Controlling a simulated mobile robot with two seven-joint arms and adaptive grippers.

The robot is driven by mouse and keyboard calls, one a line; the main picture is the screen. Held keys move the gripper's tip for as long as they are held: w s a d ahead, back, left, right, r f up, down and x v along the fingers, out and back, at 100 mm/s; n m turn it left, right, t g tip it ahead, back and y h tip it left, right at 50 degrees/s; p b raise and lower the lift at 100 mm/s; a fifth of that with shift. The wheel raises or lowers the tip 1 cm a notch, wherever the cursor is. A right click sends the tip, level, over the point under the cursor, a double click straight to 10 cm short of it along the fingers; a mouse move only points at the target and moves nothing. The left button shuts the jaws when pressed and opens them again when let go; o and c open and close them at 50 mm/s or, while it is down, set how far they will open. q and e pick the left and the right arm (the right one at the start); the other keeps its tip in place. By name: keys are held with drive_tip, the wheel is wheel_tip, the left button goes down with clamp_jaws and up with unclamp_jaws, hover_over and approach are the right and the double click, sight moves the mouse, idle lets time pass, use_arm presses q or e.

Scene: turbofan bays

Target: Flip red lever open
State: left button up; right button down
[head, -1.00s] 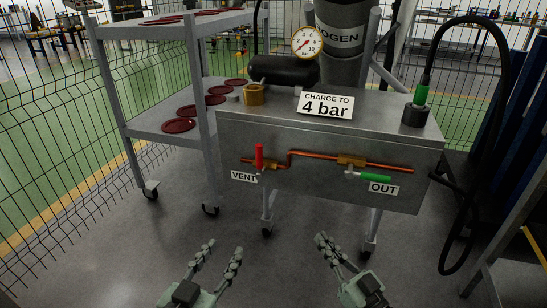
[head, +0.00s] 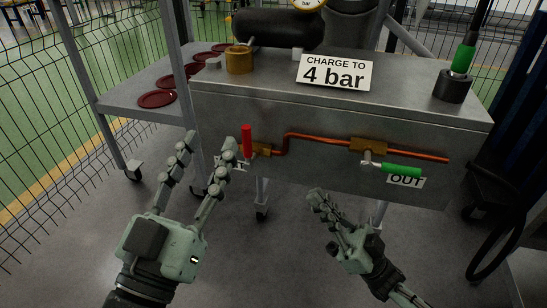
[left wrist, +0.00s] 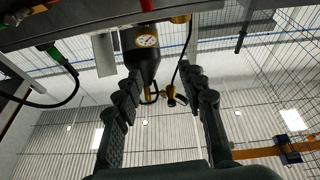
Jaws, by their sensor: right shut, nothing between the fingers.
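The red lever (head: 247,141) stands upright on the brass vent valve (head: 262,151) at the left of the metal box's front. A copper pipe (head: 318,137) runs from it to a second valve with a green lever (head: 401,171), which lies flat beside the OUT label. My left gripper (head: 208,144) is open and empty, just left of the red lever, its right finger close to it and covering most of the VENT label. I cannot tell whether they touch. In the left wrist view my left fingers (left wrist: 168,88) are spread.
The metal box (head: 300,178) carries a "4 bar" sign (head: 335,73), a brass fitting (head: 239,60) and a black socket with a green connector (head: 453,86). A grey shelf cart (head: 120,103) with red discs stands at left. A black hose (head: 492,207) hangs at right.

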drive_tip(key=p, duration=0.1)
approach(250, 130)
wheel_tip(250, 130, up, 3)
drive_tip(key=a, duration=0.1)
drive_tip(key=w+a, duration=0.1)
drive_tip(key=shift+w+a+f, duration=0.1)
drive_tip(key=shift+w+a, duration=0.1)
drive_tip(key=shift+a, duration=0.05)
use_arm(q)
drive_tip(key=shift+w+a+f+g+y, duration=0.15)
drive_tip(key=shift+w+f+g+y, duration=0.15)
drive_tip(key=shift+f, duration=0.4)
drive_tip(key=shift+w+a+f+g+y, duration=0.15)
drive_tip(key=shift+w+f+g, duration=0.15)
drive_tip(key=shift+f, duration=0.35)
drive_tip(key=shift+w+a+f+g+y, duration=0.2)
drive_tip(key=shift+f+g, duration=0.2)
drive_tip(key=shift+f, duration=0.3)
use_arm(e)
drive_tip(key=shift+w+a, duration=0.3)
drive_tip(key=shift+a, duration=0.25)
